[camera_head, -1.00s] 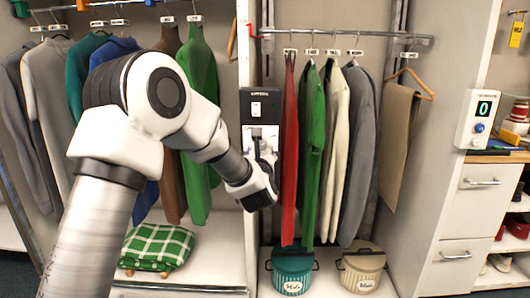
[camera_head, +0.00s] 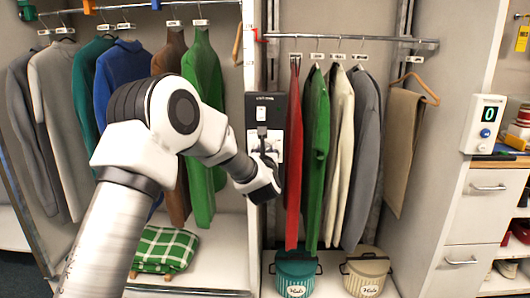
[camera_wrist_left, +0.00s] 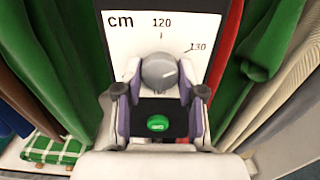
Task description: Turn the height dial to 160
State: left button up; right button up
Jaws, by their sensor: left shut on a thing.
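The dial panel is a dark box (camera_head: 279,108) on the upright between the two clothes rails. In the left wrist view its white scale plate (camera_wrist_left: 180,28) reads "cm", 120 and 130; 160 is not visible there. The height dial's round grey knob (camera_wrist_left: 158,72) has a pale mark on it. My left gripper (camera_wrist_left: 160,88) is shut on the knob, one finger on each side. A green button (camera_wrist_left: 157,123) shows below the knob. In the head view my left gripper (camera_head: 266,164) is at the panel's lower part and hides the knob.
Green (camera_head: 203,115) and red (camera_head: 294,155) garments hang close on either side of the panel. A teal bin (camera_head: 297,271) and a cream bin (camera_head: 366,276) stand below. A wall display (camera_head: 487,117) at right reads 0.

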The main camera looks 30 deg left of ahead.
pick_arm(q)
jog(key=shift+r+m+p, duration=0.1)
jog(key=shift+m+p, duration=5.45)
jog(key=shift+m, duration=12.35)
jog(key=o, duration=1.1)
jog(key=shift+o, duration=0.2)
